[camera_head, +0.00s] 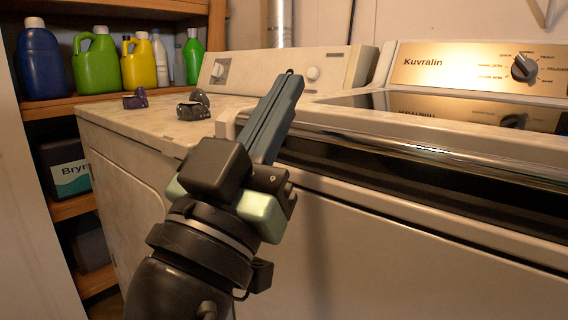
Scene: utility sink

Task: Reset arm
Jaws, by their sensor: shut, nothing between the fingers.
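My gripper (288,76) is in the middle of the head view, on the end of my black arm that rises from the bottom. Its long blue-grey fingers are together, point up and slightly right, and hold nothing. In the picture the fingers overlap the gap between the white dryer-like machine (140,160) at left and the washer (400,235) at right. I cannot tell how far the fingers are from either machine. The fingers hide part of both machines' edges.
The washer's dark glossy lid (420,105) is at right. Open space lies before the machines' fronts.

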